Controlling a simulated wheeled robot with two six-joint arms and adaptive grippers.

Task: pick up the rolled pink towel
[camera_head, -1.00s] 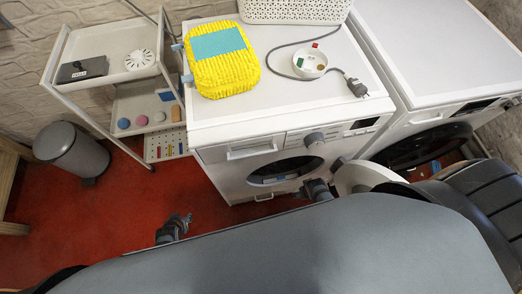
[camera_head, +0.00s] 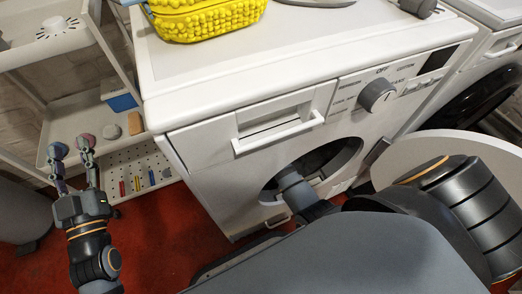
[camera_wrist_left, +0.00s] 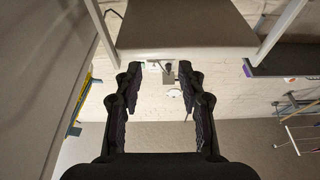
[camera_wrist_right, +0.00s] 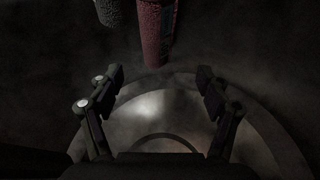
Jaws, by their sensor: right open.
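In the right wrist view a dark pinkish-red roll (camera_wrist_right: 155,32), which looks like the rolled pink towel, lies in the dim drum at the top middle. A grey roll (camera_wrist_right: 108,12) is to its left. My right gripper (camera_wrist_right: 160,80) is open and empty, with the pink roll beyond its fingertips. In the head view my right arm reaches into the round door opening of the washing machine (camera_head: 210,150), so its fingers are hidden there. My left gripper (camera_head: 71,148) is open and empty, raised beside the shelf cart at the left.
The opened round door (camera_head: 440,150) stands right of the opening, close to my right arm. The shelf cart (camera_head: 75,112) with small items is behind my left gripper. A yellow textured item (camera_head: 205,20) sits on the washer. Red floor (camera_head: 160,240) is clear between.

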